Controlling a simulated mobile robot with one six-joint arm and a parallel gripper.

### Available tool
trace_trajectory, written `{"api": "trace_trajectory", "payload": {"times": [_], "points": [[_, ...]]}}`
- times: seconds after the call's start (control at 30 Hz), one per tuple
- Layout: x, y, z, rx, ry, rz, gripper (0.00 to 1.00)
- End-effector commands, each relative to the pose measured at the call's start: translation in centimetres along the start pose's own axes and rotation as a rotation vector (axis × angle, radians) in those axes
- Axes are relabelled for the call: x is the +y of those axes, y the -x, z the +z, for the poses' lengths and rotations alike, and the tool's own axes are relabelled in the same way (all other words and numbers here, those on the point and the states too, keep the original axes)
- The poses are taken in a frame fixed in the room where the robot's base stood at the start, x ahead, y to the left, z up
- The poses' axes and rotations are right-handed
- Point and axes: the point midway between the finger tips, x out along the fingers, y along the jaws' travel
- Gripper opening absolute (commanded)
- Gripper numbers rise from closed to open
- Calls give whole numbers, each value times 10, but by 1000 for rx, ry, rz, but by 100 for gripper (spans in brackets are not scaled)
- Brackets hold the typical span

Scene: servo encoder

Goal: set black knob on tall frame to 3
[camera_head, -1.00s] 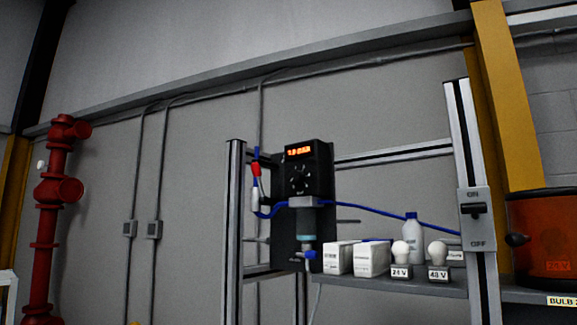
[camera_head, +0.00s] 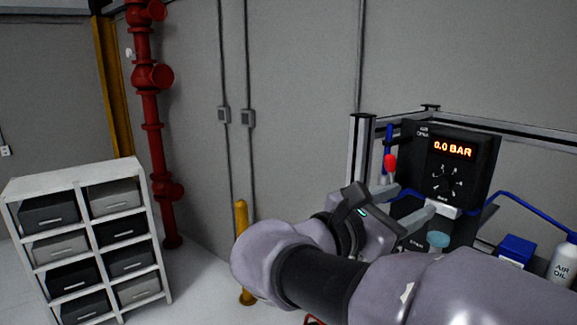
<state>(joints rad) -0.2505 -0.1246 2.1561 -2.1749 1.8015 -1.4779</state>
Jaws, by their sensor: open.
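The tall frame (camera_head: 361,150) of grey metal rails stands at the right and carries a black unit. Its lit display (camera_head: 453,148) reads 0.0 BAR. Below the display is the black knob (camera_head: 445,183), ringed by pale dial marks too small to read. My gripper (camera_head: 416,199) is open, with its two grey fingers apart and pointing right, in front of the unit. The fingertips appear below and left of the knob in the picture. I cannot tell whether they touch anything. The lower part of the unit is partly hidden by my gripper and arm.
A red-tipped fitting (camera_head: 390,164) and blue hose (camera_head: 530,212) are close to the unit. A blue box (camera_head: 516,250) and a white AIR OIL bottle (camera_head: 564,262) stand right. A drawer rack (camera_head: 85,240), red pipe (camera_head: 153,130) and yellow post (camera_head: 241,225) are left.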

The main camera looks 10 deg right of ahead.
Motion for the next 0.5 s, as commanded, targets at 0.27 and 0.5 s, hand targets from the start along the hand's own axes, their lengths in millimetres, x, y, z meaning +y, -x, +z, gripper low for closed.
{"api": "trace_trajectory", "payload": {"times": [0.27,0.5], "points": [[-1,-83,3,1,1,-7,51],[0,-114,1,1,-1,-1,51]]}}
